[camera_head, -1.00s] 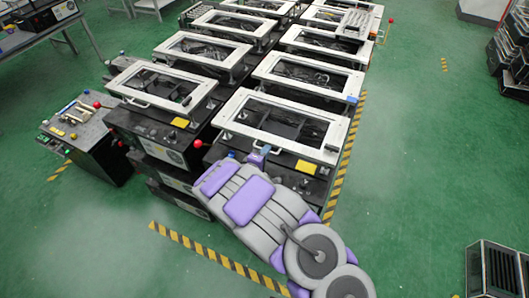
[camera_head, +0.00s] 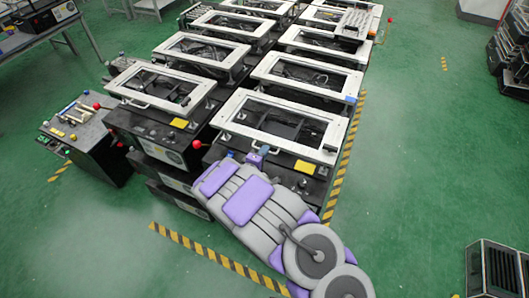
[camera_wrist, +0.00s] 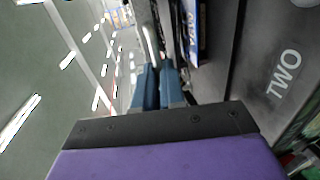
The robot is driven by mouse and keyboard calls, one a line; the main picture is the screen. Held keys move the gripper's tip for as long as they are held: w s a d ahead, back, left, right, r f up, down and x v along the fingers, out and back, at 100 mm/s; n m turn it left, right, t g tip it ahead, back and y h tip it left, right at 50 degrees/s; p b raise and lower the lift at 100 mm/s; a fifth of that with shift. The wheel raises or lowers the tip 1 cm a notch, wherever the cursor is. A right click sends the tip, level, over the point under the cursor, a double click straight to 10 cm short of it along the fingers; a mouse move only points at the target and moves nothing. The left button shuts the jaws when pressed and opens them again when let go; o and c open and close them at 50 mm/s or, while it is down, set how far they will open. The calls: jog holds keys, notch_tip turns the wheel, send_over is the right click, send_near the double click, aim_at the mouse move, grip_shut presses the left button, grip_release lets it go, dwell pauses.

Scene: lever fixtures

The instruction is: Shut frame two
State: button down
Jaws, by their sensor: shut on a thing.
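Frame two looks to be the white rectangular frame (camera_head: 318,153) on the front right dark machine (camera_head: 230,147). It lies close to level over the machine; I cannot tell if a gap is left under its front edge. The word TWO (camera_wrist: 284,74) shows on a dark panel in the wrist view. My gripper (camera_head: 258,154) is at the frame's front edge. In the wrist view its blue fingers (camera_wrist: 160,88) are closed together on a pale bar (camera_wrist: 152,42), which looks like the frame's handle. The grip itself is mostly hidden.
Similar white-framed machines stand behind and to the left, such as the front left one (camera_head: 160,88). A control box with a red ball knob (camera_head: 97,106) is at left. Yellow-black floor tape (camera_head: 215,256) runs around the machines.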

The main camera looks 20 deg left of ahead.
jog(key=r+p, duration=0.1)
jog(key=a+r+p, duration=0.1)
jog(key=p, duration=0.1)
jog(key=shift+r+g+y, duration=0.15)
jog(key=shift+g+y, duration=0.15)
jog(key=c, duration=1.4)
grip_release()
jog(key=shift+s+a, duration=0.1)
jog(key=shift+a, duration=0.1)
jog(key=shift+o, duration=0.8)
jog(key=shift+a+f, duration=0.15)
jog(key=shift+f, duration=0.1)
jog(key=shift+d+r, duration=0.2)
jog(key=shift+d, duration=0.6)
jog(key=a+p+v, duration=0.1)
jog(key=p+v, duration=0.1)
jog(key=v, duration=1.5)
